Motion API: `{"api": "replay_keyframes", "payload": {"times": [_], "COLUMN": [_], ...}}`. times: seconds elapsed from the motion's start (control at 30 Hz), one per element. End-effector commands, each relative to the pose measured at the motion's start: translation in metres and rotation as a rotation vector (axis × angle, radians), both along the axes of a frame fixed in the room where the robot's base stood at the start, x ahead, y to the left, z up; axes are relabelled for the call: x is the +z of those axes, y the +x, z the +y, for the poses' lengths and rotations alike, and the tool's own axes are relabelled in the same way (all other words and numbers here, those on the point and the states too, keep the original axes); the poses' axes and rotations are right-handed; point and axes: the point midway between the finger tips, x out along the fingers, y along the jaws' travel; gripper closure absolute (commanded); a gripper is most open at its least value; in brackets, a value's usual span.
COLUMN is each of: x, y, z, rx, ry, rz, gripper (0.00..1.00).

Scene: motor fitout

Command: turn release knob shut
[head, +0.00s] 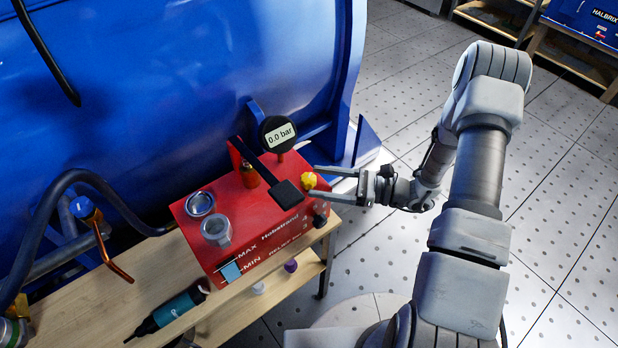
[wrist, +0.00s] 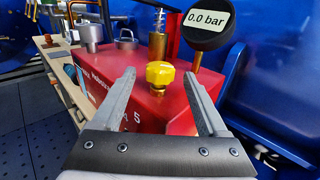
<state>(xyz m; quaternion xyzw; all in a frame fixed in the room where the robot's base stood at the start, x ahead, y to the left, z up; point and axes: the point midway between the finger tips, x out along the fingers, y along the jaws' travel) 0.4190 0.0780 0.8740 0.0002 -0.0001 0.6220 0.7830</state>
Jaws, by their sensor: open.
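The red hand pump (head: 255,225) stands on a wooden bench. A yellow knob (head: 309,181) sits on its top near the right end, on a brass stem; it also shows in the wrist view (wrist: 160,74). My gripper (head: 312,182) is open, with one finger on each side of the yellow knob. In the wrist view a gap shows between the knob and each finger. Whether the fingers are level with the knob is hard to tell. A dark round knob (head: 320,220) is on the pump's front at the right, near the "RELIEF" lettering.
A gauge (head: 278,134) reading 0.0 bar stands just behind the knob. The black pump lever (head: 286,193) lies close to its left. A large blue tank (head: 190,80) fills the back. Open floor (head: 570,230) lies to the right.

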Motion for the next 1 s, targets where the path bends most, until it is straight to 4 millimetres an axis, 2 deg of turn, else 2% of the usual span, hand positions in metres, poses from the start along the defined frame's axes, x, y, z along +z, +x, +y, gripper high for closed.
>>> {"api": "replay_keyframes", "payload": {"times": [0.03, 0.2, 0.6, 1.0], "x": [0.000, 0.000, 0.000, 0.000], "y": [0.001, 0.006, 0.008, 0.008], "z": [0.009, 0.027, 0.033, 0.033], "rx": [0.004, 0.001, 0.000, 0.000], "ry": [-0.001, -0.001, -0.001, -0.001], "rz": [0.001, -0.001, -0.001, 0.000], "gripper": [0.24, 0.24, 0.26, 0.98]}}
